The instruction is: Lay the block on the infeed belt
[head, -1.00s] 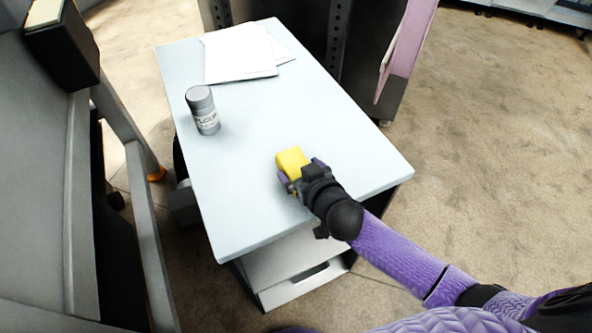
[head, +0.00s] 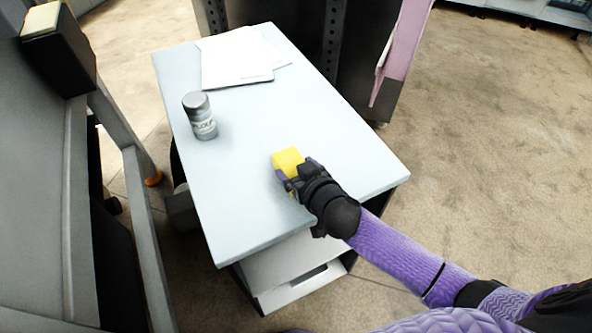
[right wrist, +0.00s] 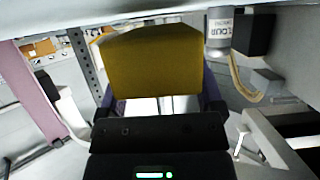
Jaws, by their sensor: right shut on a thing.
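The yellow block (head: 287,159) is over the near middle part of the pale table top (head: 240,190). My right gripper (head: 292,172) is shut on it, with a purple finger on each side. In the right wrist view the block (right wrist: 155,62) fills the upper middle between the fingers. I cannot tell whether the block touches the table or is just above it. The infeed belt cannot be made out for certain in these frames. My left gripper is not in view.
A grey flour shaker (head: 200,116) stands on the table's left side. White papers (head: 236,60) lie at the far end. A grey machine frame (head: 45,150) stands along the left. A dark cabinet and pink panel (head: 400,50) stand behind the table. The table's middle is clear.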

